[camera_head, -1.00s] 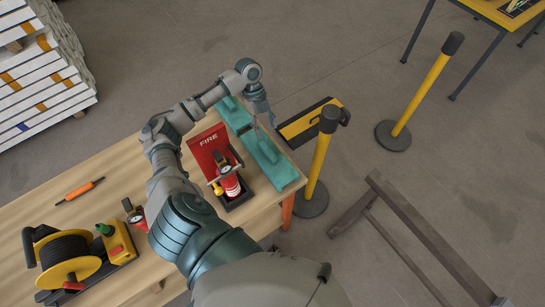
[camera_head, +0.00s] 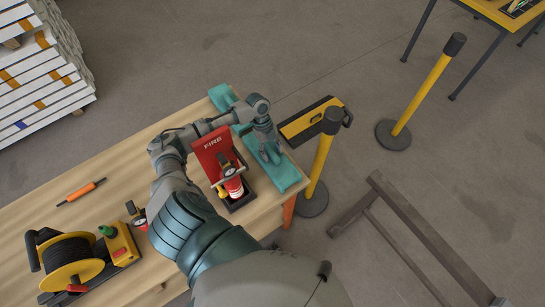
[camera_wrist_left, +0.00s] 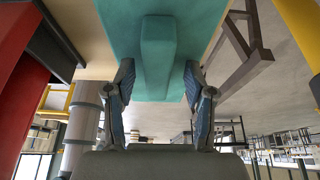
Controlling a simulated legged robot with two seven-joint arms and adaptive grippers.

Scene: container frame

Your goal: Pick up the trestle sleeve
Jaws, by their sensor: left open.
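The teal piece, which I take to be the trestle sleeve (camera_head: 286,178), lies along the right end of the wooden table in the head view. It is long and flat with a raised ridge. My left gripper (camera_head: 270,153) is over its middle, and the arm hides part of it. In the left wrist view, the teal sleeve (camera_wrist_left: 158,45) fills the top centre. The open fingers of my left gripper (camera_wrist_left: 158,78) stand on either side of its ridge, with gaps visible. Contact with the flat part is unclear. My right gripper is not in view.
A red fire extinguisher stand (camera_head: 226,165) is close left of the sleeve. A cable reel (camera_head: 68,262) and an orange tool (camera_head: 82,191) lie farther left on the table (camera_head: 110,170). A yellow post (camera_head: 320,165) stands just beyond the table's right edge.

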